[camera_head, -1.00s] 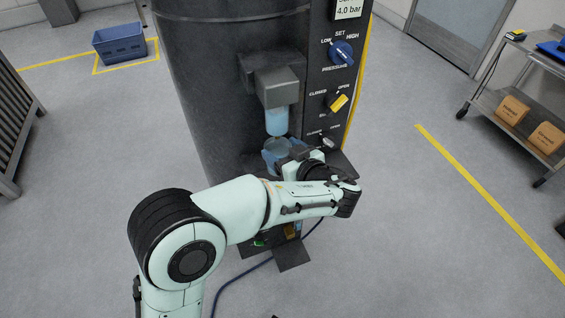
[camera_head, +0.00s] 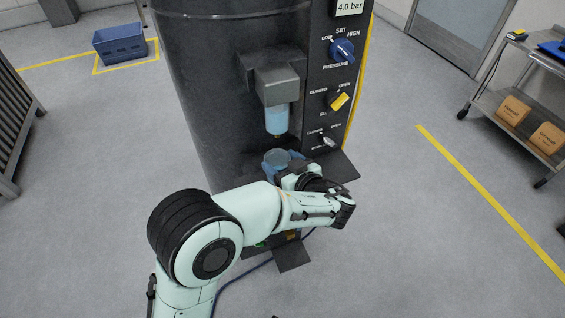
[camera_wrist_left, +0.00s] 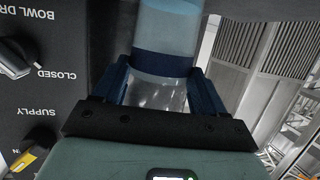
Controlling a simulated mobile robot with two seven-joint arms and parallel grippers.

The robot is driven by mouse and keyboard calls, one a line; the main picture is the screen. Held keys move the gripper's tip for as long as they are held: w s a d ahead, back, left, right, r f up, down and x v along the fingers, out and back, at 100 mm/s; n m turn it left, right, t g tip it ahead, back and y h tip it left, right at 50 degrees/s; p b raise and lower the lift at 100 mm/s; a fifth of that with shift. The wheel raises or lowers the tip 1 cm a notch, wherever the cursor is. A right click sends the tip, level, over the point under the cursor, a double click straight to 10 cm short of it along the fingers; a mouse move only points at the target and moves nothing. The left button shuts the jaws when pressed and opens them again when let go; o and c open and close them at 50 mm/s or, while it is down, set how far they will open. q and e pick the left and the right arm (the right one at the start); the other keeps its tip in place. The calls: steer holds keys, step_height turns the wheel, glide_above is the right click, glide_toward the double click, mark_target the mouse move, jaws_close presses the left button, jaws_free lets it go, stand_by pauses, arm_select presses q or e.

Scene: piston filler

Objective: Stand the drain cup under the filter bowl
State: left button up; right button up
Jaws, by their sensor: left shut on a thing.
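The filter bowl (camera_head: 277,119) is a translucent blue cylinder hanging under a dark bracket on the front of the black machine. The drain cup (camera_head: 276,160) is a translucent bluish cup just below it, with a visible gap between its rim and the bowl's lower tip. My left gripper (camera_head: 284,168) is shut on the drain cup and holds it about upright. In the left wrist view the cup (camera_wrist_left: 167,35) sits between my blue fingers (camera_wrist_left: 160,88). The gripper and arm hide the cup's underside in the head view, so I cannot tell what is beneath it.
The control panel (camera_head: 330,92) with pressure, supply and drain knobs stands right of the bowl. A dark ledge (camera_head: 339,166) juts out at the panel's lower right. A blue crate (camera_head: 120,44) and a cart (camera_head: 520,95) stand farther off. The floor around is mostly clear.

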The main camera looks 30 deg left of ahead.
arm_select(q)
steer(key=o, duration=1.5)
